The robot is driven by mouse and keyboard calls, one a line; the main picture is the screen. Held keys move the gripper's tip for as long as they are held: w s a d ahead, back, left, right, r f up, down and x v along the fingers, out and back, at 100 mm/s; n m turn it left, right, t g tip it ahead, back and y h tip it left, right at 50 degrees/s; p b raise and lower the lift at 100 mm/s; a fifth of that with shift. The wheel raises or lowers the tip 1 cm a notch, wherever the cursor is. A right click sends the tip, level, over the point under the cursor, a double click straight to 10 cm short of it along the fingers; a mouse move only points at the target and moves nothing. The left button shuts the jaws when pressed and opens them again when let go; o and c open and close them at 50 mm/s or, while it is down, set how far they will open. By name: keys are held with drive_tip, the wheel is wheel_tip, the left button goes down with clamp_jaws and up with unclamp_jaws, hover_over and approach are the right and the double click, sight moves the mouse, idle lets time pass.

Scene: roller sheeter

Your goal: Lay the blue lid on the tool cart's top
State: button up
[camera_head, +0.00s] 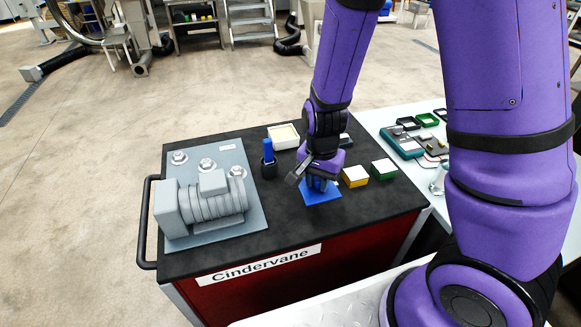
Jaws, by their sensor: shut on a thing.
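The blue lid (316,195) is a flat blue piece at the black top of the tool cart (270,219), right of its middle. My gripper (317,182) points down over the lid and is shut on it. The wrist and fingers hide part of the lid. I cannot tell whether the lid touches the cart's top or hangs just above it. The cart has a red front with a "Cindervane" label.
A grey motor on a plate (210,193) fills the cart's left side. A blue-handled tool in a dark cup (268,160), a cream tray (284,137), a yellow box (355,177) and a green box (384,169) stand near the lid. A light table (389,120) adjoins at right.

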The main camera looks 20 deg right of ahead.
drive_tip(key=w, duration=0.4)
drive_tip(key=w+f, duration=0.1)
drive_tip(key=w, duration=0.9)
drive_tip(key=shift+w+d+f, duration=0.15)
drive_tip(key=shift+w+f, duration=0.15)
drive_tip(key=shift+w, duration=0.2)
drive_tip(key=shift+f, duration=1.65)
drive_tip(key=shift+f, duration=0.1)
drive_tip(key=o, duration=0.9)
